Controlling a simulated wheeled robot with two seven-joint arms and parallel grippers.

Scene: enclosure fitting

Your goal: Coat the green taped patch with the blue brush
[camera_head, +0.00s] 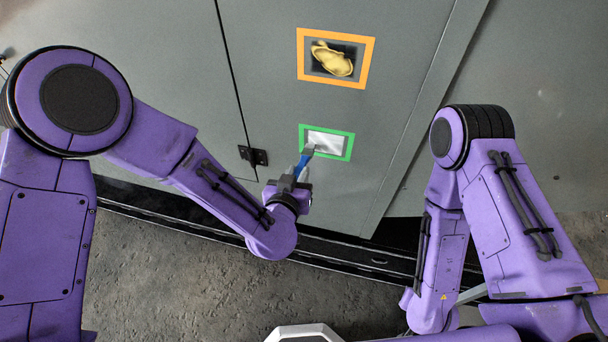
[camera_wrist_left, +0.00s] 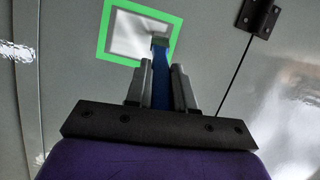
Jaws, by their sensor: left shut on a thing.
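The green taped patch (camera_head: 327,142) is a green tape frame around a whitish area, low on the grey cabinet door. My left gripper (camera_head: 294,176) is shut on the blue brush (camera_head: 303,163), below and left of the patch. The brush tip overlaps the lower left of the patch in the head view; I cannot tell whether it touches. In the left wrist view the blue brush (camera_wrist_left: 161,80) stands between the fingers (camera_wrist_left: 161,86), its tip over the lower right corner area of the green patch (camera_wrist_left: 104,30). My right gripper is not visible.
An orange taped patch (camera_head: 301,64) with a dark area and a yellow smear sits above the green one. A black hinge (camera_head: 253,155) is on the door seam to the left. The grey concrete floor (camera_head: 160,265) is open below the cabinet.

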